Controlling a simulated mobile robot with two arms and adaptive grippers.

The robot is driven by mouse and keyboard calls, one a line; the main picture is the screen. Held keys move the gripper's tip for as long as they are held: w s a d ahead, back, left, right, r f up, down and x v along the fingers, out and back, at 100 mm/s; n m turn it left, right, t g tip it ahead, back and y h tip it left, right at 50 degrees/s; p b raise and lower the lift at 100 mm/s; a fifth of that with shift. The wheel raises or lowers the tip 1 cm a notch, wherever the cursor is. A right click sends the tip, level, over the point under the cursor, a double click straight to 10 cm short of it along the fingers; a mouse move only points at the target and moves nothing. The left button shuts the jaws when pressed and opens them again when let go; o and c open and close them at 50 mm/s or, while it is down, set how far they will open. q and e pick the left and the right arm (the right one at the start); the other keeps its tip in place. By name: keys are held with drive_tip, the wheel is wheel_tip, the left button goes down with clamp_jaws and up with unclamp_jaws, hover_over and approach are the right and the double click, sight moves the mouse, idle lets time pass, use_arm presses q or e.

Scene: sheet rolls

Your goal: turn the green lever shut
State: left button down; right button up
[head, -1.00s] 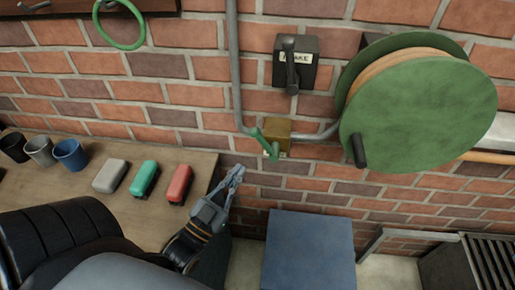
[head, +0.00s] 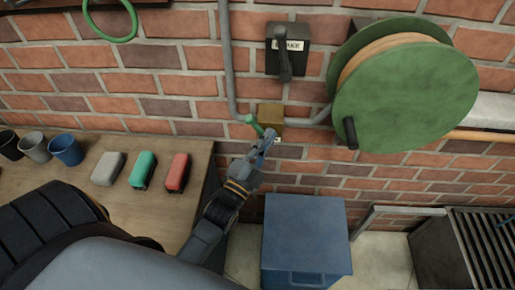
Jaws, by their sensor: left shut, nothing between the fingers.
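The green lever (head: 252,123) sits on the front of a small brass-coloured valve block (head: 270,115) on the grey pipe on the brick wall. It slants from upper left to lower right, and its lower end is partly hidden by my gripper. My left gripper (head: 268,137) is shut with nothing between its fingers. Its fingertips are at the lever's lower end, just below the block; I cannot tell whether they touch it. My right gripper is not in view.
A large green hose reel (head: 405,95) and a dark box with a grey handle (head: 287,50) are on the wall. A blue bin (head: 305,235) stands below. A wooden table (head: 105,205) at the left holds cups and several small items.

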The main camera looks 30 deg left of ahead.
sight(259, 133)
use_arm(q)
drive_tip(key=shift+w+a+f+p, duration=0.2)
drive_tip(key=shift+w+a+p, duration=0.15)
drive_tip(key=shift+w+a, duration=0.25)
drive_tip(key=shift+w+a+f+p, duration=0.15)
drive_tip(key=shift+w+a+p, duration=0.15)
drive_tip(key=shift+w+a, duration=0.3)
drive_tip(key=shift+s+a+f, duration=0.2)
drive_tip(key=shift+a+f, duration=0.1)
drive_tip(key=shift+a, duration=0.2)
drive_tip(key=shift+a+f+n+b, duration=0.1)
drive_tip(key=shift+f+n+b, duration=0.05)
drive_tip(key=shift+n+b, duration=0.25)
